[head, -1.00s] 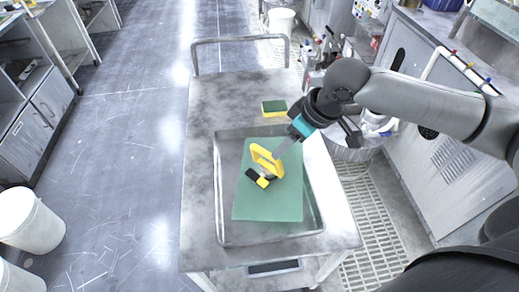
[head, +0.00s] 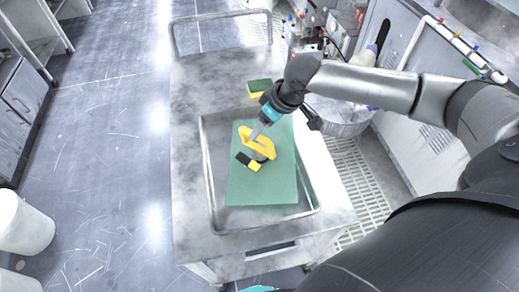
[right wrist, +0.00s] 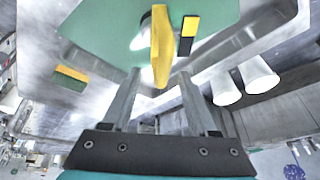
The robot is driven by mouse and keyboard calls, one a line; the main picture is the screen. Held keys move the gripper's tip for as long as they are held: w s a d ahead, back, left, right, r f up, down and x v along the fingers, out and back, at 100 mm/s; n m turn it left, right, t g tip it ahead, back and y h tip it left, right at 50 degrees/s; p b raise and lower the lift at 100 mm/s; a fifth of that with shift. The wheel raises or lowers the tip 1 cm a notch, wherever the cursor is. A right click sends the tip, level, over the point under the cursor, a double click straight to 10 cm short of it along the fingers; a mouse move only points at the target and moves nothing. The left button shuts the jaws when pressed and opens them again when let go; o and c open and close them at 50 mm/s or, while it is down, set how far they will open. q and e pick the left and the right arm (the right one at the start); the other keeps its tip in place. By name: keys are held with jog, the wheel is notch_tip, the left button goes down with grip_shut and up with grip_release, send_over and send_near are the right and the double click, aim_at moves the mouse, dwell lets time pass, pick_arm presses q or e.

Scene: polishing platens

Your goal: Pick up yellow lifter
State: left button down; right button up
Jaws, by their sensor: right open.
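The yellow lifter (head: 262,147), a looped yellow handle, stands on the green mat (head: 262,190) in the tray. It also shows in the right wrist view (right wrist: 160,50), where its near end lies between my two fingers. My right gripper (head: 258,132) is at the lifter's upper end in the head view, pointing down at it. In the right wrist view my right gripper (right wrist: 158,73) is open, with a gap on each side of the lifter. My left gripper is out of view.
A black and yellow block (head: 248,162) lies beside the lifter. The metal tray (head: 220,218) sits on a steel cart (head: 190,150). A green and yellow sponge (head: 259,87) lies beyond the tray. White bins (head: 25,232) stand on the floor at left.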

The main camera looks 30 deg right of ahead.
send_over(258, 145)
jog(key=s+a, duration=0.1)
notch_tip(258, 145, down, 4)
jog(key=shift+f, duration=0.15)
grip_shut()
dwell(0.9)
jog(key=shift+w+a+r, duration=0.1)
jog(key=shift+w+r, duration=0.1)
jog(key=shift+r, duration=0.05)
